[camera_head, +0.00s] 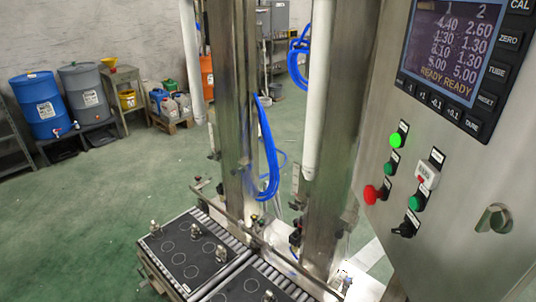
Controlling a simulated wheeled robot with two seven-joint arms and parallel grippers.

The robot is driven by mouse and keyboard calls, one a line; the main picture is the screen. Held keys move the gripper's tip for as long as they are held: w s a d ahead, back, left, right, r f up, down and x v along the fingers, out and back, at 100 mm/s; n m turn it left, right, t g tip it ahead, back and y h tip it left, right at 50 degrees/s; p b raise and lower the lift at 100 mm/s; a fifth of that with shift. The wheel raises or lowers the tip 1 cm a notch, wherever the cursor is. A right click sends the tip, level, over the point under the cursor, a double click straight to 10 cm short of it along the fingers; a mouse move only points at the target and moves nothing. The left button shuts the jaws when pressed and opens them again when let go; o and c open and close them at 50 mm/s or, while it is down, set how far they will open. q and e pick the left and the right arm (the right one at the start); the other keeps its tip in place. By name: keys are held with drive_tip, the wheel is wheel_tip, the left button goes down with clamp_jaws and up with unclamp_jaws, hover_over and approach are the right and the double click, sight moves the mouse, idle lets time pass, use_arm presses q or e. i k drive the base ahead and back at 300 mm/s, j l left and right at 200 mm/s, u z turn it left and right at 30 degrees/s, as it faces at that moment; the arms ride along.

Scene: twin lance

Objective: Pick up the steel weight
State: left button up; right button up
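Several small metallic pieces, which look like steel weights with narrow tops, stand on black boards with white circles at the bottom of the view. One metal piece (154,228) stands at the far left corner of the left black board (204,272). Another metal piece (221,254) stands near that board's right edge. A third metal piece (268,296) is at the bottom edge on the neighbouring board (240,284). They are too small to tell apart, so I cannot tell which is the task's weight. Neither of my grippers is in view.
A steel column (232,120) and a second column (325,215) rise behind the boards, with blue hoses (268,150) between them. A control panel (450,170) with a lit screen fills the right. Blue (40,105) and grey (85,92) drums stand back left. Green floor is clear at left.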

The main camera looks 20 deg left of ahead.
sight(195, 231)
drive_tip(key=u, duration=1.25)
drive_tip(key=i+j+z, duration=0.15)
drive_tip(key=z, duration=0.3)
drive_tip(key=i+j+z, duration=0.1)
drive_tip(key=j+z, duration=0.2)
drive_tip(key=z, duration=0.15)
drive_tip(key=i+j+z, duration=0.15)
drive_tip(key=j, duration=0.45)
drive_tip(key=i+j+z, duration=0.1)
drive_tip(key=j, duration=0.5)
drive_tip(key=i+j+z, duration=0.15)
drive_tip(key=j, duration=0.45)
drive_tip(key=j+z, duration=0.15)
drive_tip(key=j, duration=0.5)
drive_tip(key=i+j, duration=0.1)
drive_tip(key=j, duration=0.6)
